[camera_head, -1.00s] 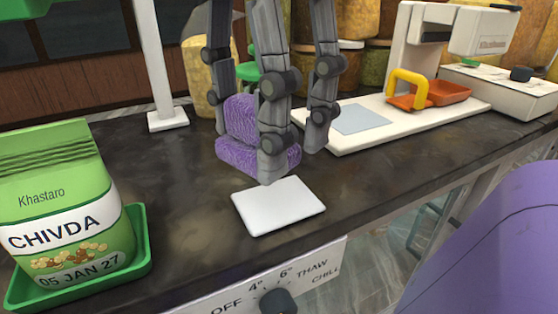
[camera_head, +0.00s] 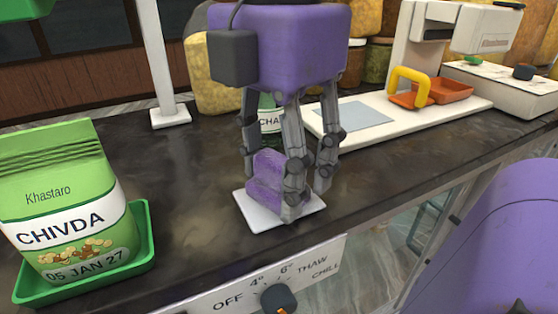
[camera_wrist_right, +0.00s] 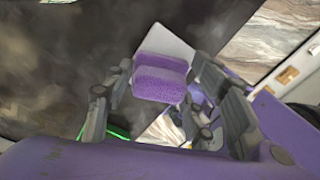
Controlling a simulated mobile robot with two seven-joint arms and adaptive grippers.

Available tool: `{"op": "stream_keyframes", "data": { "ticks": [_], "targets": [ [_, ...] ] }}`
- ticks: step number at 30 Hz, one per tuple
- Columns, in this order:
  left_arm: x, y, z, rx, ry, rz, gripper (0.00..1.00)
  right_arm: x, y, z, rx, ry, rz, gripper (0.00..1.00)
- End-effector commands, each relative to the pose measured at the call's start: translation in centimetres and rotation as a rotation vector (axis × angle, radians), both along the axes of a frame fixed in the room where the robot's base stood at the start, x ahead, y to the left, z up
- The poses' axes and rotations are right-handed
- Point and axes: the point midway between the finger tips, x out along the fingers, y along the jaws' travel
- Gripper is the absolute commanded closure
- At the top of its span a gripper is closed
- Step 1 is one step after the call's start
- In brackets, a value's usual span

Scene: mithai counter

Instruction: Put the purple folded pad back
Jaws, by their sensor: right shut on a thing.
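The purple folded pad (camera_head: 264,181) is down at the white square plate (camera_head: 250,213) on the dark counter; in the head view it covers part of the plate. My right gripper (camera_head: 289,196) comes from above with its fingers around the pad, shut on it. In the right wrist view the pad (camera_wrist_right: 160,78) shows between the fingers, with a corner of the white plate (camera_wrist_right: 168,42) beyond it. Whether the pad's underside touches the plate is hard to tell. My left gripper is not in view.
A green tray (camera_head: 143,243) with a Chivda bag (camera_head: 65,205) stands at the left. A white scale (camera_head: 440,115) with an orange scoop (camera_head: 447,91) is at the right back. A control panel with a knob (camera_head: 278,299) is below the front edge. A white post (camera_head: 170,117) stands behind.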

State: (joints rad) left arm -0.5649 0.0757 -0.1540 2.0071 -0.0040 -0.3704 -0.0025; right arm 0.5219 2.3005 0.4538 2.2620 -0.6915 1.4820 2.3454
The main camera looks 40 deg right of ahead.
Motion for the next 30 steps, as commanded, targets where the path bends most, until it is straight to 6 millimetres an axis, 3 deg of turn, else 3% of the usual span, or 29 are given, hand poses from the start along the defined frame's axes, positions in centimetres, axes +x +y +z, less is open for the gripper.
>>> {"op": "stream_keyframes", "data": {
  "ticks": [5, 17, 30],
  "targets": [
    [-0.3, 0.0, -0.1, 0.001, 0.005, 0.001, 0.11, 0.0, 0.0, -0.1, 0.0, 0.001, 0.0, 0.3],
    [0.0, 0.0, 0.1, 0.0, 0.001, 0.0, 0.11, 0.0, 0.0, 0.7, -0.001, -0.002, -0.001, 0.3],
    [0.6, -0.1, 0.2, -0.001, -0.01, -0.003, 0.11, 0.1, 0.0, 9.3, -0.001, -0.003, -0.003, 0.3]
  ]
}}
